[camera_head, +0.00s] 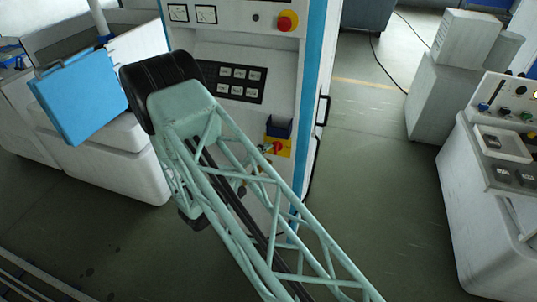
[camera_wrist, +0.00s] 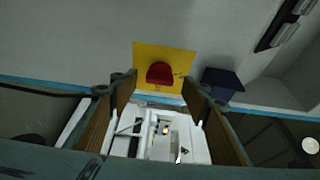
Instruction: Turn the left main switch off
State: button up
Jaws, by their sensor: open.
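The main switch, a red rotary knob (camera_wrist: 160,73) on a square yellow plate (camera_wrist: 174,55), is on the white cabinet's front. In the head view the red knob (camera_head: 277,147) and yellow plate (camera_head: 285,150) show beside my arm, partly covered. My gripper (camera_wrist: 158,84) is open, with brown-padded fingers on either side of the knob's line in the wrist view. The knob shows between and just beyond the fingertips. I cannot tell whether they touch it. Most of the gripper is hidden behind my arm in the head view.
A dark blue box (camera_wrist: 221,84) juts from the cabinet close to the plate, near one finger. The cabinet (camera_head: 234,45) also carries a button panel (camera_head: 233,82) and a red emergency knob (camera_head: 287,20). Another machine (camera_head: 492,190) stands right, with open floor (camera_head: 372,190) between.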

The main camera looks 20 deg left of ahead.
jog(key=v, duration=0.9)
jog(key=shift+s, duration=0.15)
dwell(0.5)
